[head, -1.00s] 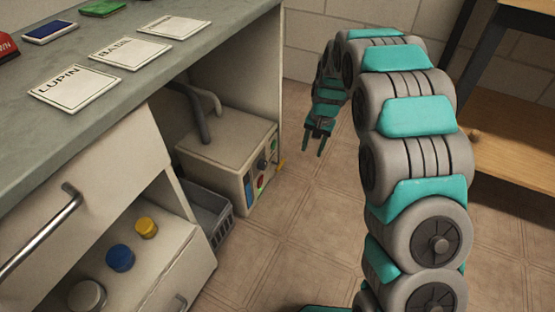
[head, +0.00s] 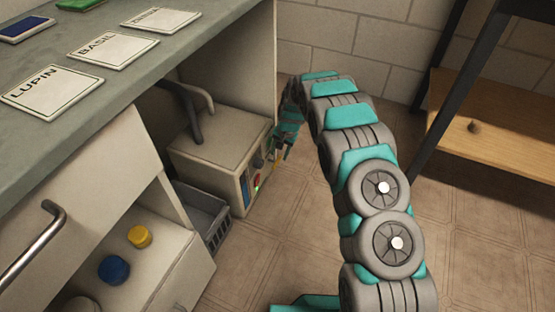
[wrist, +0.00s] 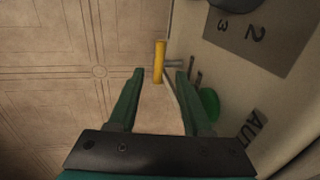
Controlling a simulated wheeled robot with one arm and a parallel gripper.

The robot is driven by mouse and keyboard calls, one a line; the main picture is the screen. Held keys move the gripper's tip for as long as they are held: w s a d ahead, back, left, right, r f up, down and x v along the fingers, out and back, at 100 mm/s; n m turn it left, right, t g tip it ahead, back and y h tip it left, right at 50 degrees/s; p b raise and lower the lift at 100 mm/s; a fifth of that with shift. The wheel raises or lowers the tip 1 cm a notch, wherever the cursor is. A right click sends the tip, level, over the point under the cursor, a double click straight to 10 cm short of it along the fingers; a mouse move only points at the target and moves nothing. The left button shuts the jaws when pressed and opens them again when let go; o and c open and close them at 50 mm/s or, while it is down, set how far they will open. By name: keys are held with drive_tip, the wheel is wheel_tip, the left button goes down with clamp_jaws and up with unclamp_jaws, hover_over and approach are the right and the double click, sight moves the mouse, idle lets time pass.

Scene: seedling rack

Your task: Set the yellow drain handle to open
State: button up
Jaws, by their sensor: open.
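The yellow drain handle (wrist: 159,61) shows in the wrist view as a short yellow bar standing off the front panel of the white unit (wrist: 285,100). My gripper (wrist: 158,72) is open, with the handle between and just beyond its fingertips; I cannot tell if either finger touches it. In the head view the unit (head: 205,150) sits under the bench, and my gripper (head: 281,150) is at its front right side. The handle (head: 277,158) is small there and partly hidden by the gripper. A green button (wrist: 210,103) is close beside the right finger.
A dark knob with a numbered dial plate (wrist: 250,35) is on the panel, upper right. A grey basket (head: 205,212) stands beside the unit. An open drawer (head: 165,265) holds yellow- and blue-topped jars. A wooden shelf (head: 500,150) stands right. The floor between is clear.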

sight(277, 162)
drive_tip(key=f, duration=0.4)
drive_tip(key=shift+w+a+f, duration=0.1)
drive_tip(key=shift+a+f, duration=0.05)
drive_tip(key=shift+a, duration=0.25)
clamp_jaws()
idle(1.0)
